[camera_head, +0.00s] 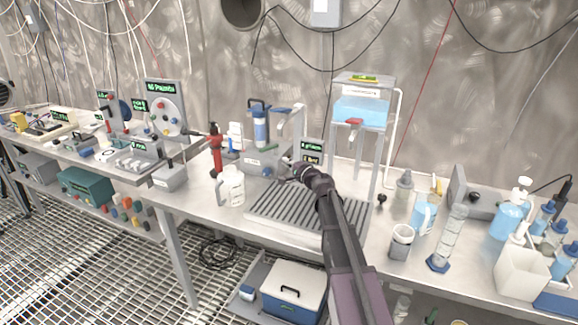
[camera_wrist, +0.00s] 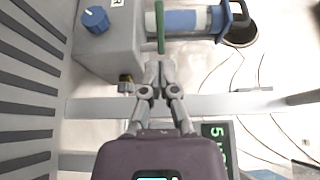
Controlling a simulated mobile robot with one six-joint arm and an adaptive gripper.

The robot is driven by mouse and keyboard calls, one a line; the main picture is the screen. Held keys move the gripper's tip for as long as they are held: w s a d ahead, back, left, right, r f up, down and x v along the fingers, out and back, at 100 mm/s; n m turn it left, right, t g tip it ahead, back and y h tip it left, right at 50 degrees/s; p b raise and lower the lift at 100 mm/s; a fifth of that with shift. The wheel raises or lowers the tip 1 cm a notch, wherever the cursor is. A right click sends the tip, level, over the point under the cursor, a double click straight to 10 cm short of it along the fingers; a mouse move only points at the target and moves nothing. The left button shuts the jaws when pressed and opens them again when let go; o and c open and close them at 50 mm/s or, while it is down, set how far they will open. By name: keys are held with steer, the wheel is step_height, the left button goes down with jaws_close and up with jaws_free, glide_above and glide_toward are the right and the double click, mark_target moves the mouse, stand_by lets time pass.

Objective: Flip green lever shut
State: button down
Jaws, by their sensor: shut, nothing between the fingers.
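The green lever (camera_wrist: 160,28) is a thin bar in the wrist view, just beyond my fingertips and in front of a blue-and-white filter cylinder (camera_wrist: 190,20). In the head view the lever (camera_head: 268,148) lies below the blue filter (camera_head: 260,128), on the grey housing. My gripper (camera_wrist: 158,66) is shut and empty, its tips close to the lever's near end. I cannot tell whether they touch it. In the head view my gripper (camera_head: 287,166) is at the right side of the housing.
A grey box with a blue knob (camera_wrist: 95,19) is left of the lever in the wrist view. A ribbed drain tray (camera_head: 300,215) is below my arm. A water tank on a stand (camera_head: 362,110) is to the right.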

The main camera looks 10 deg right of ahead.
mark_target(268, 150)
steer(key=x, duration=0.8)
steer(key=shift+x, duration=1)
steer(key=shift+a, duration=0.15)
steer(key=shift+d, duration=0.3)
steer(key=shift+d, duration=0.1)
steer(key=shift+h, duration=0.3)
